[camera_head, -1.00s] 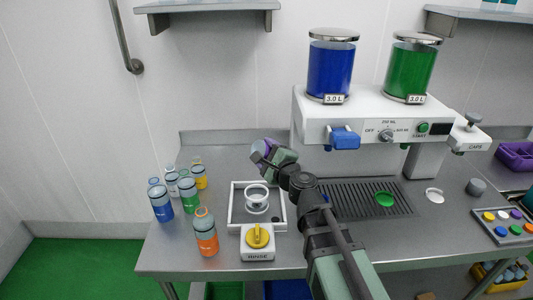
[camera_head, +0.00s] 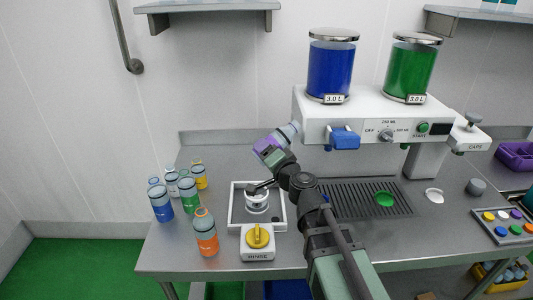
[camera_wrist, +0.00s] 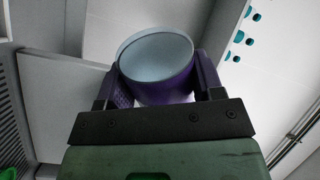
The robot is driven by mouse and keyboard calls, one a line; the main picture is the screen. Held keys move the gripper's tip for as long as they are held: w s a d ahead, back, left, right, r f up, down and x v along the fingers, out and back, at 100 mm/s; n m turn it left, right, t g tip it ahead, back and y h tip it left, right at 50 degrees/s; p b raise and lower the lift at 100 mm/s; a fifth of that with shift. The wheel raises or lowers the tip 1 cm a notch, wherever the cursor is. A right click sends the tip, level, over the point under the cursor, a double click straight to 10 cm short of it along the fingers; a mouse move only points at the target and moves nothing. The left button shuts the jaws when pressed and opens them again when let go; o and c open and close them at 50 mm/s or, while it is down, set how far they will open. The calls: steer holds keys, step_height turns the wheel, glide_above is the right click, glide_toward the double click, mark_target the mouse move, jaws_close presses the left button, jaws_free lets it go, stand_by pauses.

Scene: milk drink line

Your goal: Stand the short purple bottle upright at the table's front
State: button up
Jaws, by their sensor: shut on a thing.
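The short purple bottle (camera_head: 270,146) is held tilted in the air above the rinse station, its clear end pointing up and right. My gripper (camera_head: 277,155) is shut on it. In the wrist view the purple bottle (camera_wrist: 157,68) sits between the two fingers of my gripper (camera_wrist: 158,88), with a round pale end facing the camera. The steel table (camera_head: 220,258) has bare room along its front edge.
The rinse station (camera_head: 236,218) with a yellow knob (camera_head: 258,235) lies below my gripper. An orange bottle (camera_head: 206,240), a blue bottle (camera_head: 162,208), a green bottle (camera_head: 189,196) and others stand at left. The dispenser (camera_head: 310,122) is at right.

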steer(key=n, duration=1.2)
